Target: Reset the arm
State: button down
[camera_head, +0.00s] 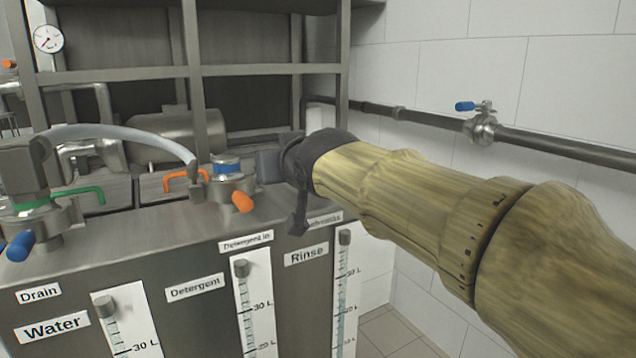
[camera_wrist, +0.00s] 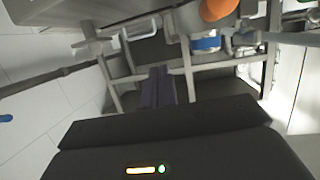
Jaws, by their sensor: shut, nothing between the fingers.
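My arm comes in from the right of the head view, and its dark end with my gripper (camera_head: 268,165) is above the right part of the grey tank top. In the wrist view my gripper (camera_wrist: 158,75) shows as two dark fingers together, with nothing between them. The fingers seem clear of the valves, though the exact gap is hard to judge. My wrist hides part of the tank's back right corner.
The tank (camera_head: 150,235) has a blue-and-orange-handled valve (camera_head: 230,180) just left of my gripper. A hose (camera_head: 120,130) and a green-handled valve (camera_head: 45,210) are further left. Metal shelving (camera_head: 195,75) stands behind. A wall pipe (camera_head: 560,146) with a blue-handled valve (camera_head: 481,125) runs at right.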

jog(key=d+f+m+g+h+p, duration=0.1)
jog(key=d+f+g+h+p, duration=0.25)
jog(key=d+f, duration=0.55)
jog(key=s+d+f+m+g+h+p, duration=0.1)
jog(key=s+d+f+m+g+p, duration=0.1)
jog(key=s+d+f+g+p, duration=0.55)
jog(key=s+d+f+m+h, duration=0.15)
jog(key=s+d+f, duration=0.35)
jog(key=s+f, duration=0.65)
jog(key=w+p+v, duration=0.2)
jog(key=p+v, duration=1)
jog(key=w+r+p+v, duration=0.1)
jog(key=w+p+v, duration=0.2)
jog(key=p+v, duration=0.8)
jog(key=w+r+p+v, duration=0.1)
jog(key=w+p+v, duration=0.2)
jog(key=p+v, duration=0.9)
jog(key=p, duration=0.2)
jog(key=shift+d+r+p, duration=0.25)
jog(key=shift+d+p, duration=0.05)
jog(key=shift+p, duration=0.05)
